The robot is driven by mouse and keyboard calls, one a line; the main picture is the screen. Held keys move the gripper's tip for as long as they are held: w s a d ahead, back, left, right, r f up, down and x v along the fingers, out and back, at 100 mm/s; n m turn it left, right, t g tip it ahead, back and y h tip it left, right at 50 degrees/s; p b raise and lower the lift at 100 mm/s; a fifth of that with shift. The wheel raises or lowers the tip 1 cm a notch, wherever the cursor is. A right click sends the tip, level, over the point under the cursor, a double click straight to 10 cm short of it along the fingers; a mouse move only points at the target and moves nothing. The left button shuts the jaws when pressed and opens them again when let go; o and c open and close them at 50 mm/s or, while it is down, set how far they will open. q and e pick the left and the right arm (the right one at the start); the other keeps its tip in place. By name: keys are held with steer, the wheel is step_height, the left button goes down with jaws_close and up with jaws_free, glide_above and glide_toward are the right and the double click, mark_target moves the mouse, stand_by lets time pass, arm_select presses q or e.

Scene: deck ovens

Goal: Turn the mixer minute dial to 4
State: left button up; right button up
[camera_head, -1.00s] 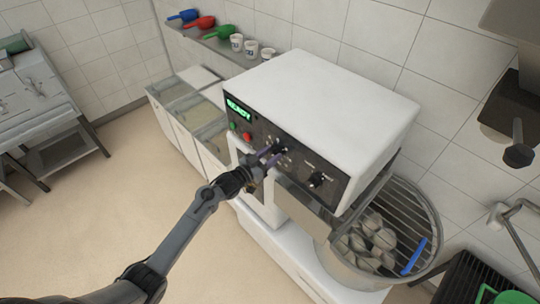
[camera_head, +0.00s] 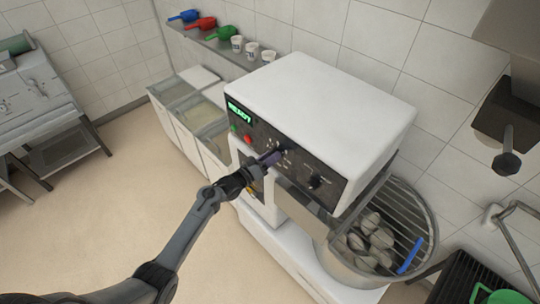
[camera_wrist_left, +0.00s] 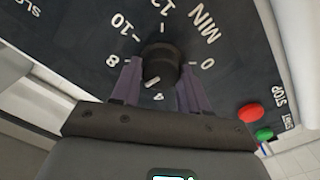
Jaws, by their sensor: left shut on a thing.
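The mixer (camera_head: 330,100) is a white-topped machine with a black control panel on its front. The minute dial (camera_wrist_left: 160,66) is a round black knob with a white mark, ringed by white numbers and "MIN". The white mark points down in the left wrist view, at or just left of the 4. My left gripper (camera_head: 274,156) reaches the panel from the lower left. In the left wrist view its two purple-grey fingers (camera_wrist_left: 160,80) stand either side of the dial, shut on it. In the head view the gripper partly hides the dial. My right gripper is not in view.
A green display (camera_head: 238,112) reads READY above a red button (camera_head: 247,139) and a green one. Another black knob (camera_head: 314,182) sits right of the dial. A bowl (camera_head: 335,262) under a wire guard stands lower right. A dark fixture (camera_head: 507,162) hangs at upper right.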

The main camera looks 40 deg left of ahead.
arm_select(q)
steer(key=n+p, duration=0.3)
steer(key=n, duration=0.7)
steer(key=shift+a+f, duration=0.1)
steer(key=shift+n+p, duration=0.3)
steer(key=o, duration=1)
steer(key=shift+o, duration=0.2)
steer(key=shift+s, duration=0.1)
